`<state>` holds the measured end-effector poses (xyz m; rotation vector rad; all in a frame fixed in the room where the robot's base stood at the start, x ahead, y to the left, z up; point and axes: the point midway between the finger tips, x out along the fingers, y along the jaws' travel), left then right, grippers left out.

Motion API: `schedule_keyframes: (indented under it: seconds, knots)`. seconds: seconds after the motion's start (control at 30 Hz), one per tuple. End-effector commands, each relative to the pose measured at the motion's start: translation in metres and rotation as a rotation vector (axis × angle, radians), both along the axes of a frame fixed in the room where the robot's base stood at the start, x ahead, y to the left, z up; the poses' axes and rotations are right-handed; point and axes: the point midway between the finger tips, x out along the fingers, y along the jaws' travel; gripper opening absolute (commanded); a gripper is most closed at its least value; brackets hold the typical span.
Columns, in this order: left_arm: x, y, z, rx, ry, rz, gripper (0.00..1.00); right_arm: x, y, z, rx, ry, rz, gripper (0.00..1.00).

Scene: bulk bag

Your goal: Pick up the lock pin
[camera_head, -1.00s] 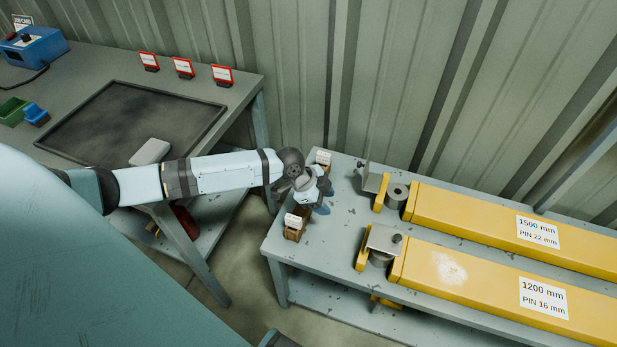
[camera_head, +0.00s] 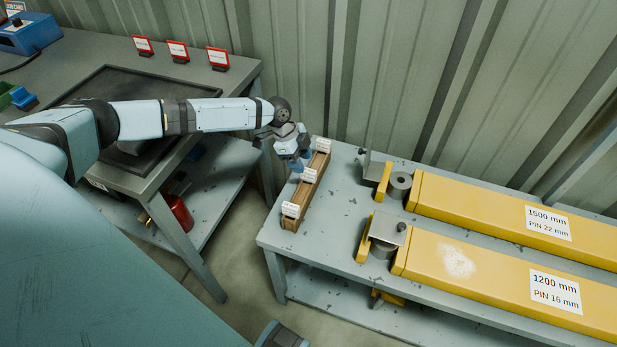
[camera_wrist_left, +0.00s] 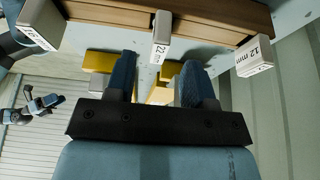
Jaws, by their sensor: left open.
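A narrow wooden rack (camera_head: 302,196) with white size labels stands along the left end of the grey-blue table. In the left wrist view the rack (camera_wrist_left: 100,11) crosses the top, with a "22 mm" label (camera_wrist_left: 161,33) in the middle and a "12 mm" label (camera_wrist_left: 254,57) at the right. I cannot make out a separate lock pin; any pin at the rack is hidden or too small to tell. My left gripper (camera_head: 301,166) is beside the rack's far half, pointing down.
Two yellow beams, labelled 1500 mm PIN 22 mm (camera_head: 495,213) and 1200 mm PIN 16 mm (camera_head: 490,275), lie on the table right of the rack. A workbench (camera_head: 90,57) with a dark mat stands left. Bare tabletop (camera_head: 345,205) lies between rack and beams.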

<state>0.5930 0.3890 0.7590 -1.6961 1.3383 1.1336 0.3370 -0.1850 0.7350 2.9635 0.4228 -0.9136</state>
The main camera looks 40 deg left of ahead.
Motion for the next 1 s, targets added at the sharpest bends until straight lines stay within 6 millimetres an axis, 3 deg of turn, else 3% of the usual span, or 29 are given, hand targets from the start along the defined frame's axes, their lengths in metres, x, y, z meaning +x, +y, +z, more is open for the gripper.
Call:
schedule_keyframes:
  seconds: [0.4,0.7,0.77,0.9,0.93,1.0]
  knots:
    - [0.004,-0.02,-0.045,0.001,0.001,0.001,0.49,0.0,-0.001,-0.003,-0.004,-0.002,0.002,0.48]
    - [0.005,-0.022,-0.05,0.0,-0.001,0.001,0.49,0.0,0.0,-0.003,-0.003,-0.003,0.002,0.48]
    - [0.005,-0.022,-0.05,0.0,-0.001,0.001,0.37,0.0,0.001,-0.003,-0.002,-0.003,0.002,0.48]
    - [0.005,-0.022,-0.05,0.0,-0.001,0.001,0.05,0.0,0.001,-0.003,-0.001,-0.003,0.002,0.48]
    - [0.005,-0.022,-0.05,0.0,-0.001,0.001,0.0,0.0,0.001,-0.003,-0.001,-0.003,0.002,0.48]
    - [0.005,-0.022,-0.049,0.0,-0.001,0.001,0.0,0.0,0.001,-0.003,-0.001,-0.002,0.002,0.48]
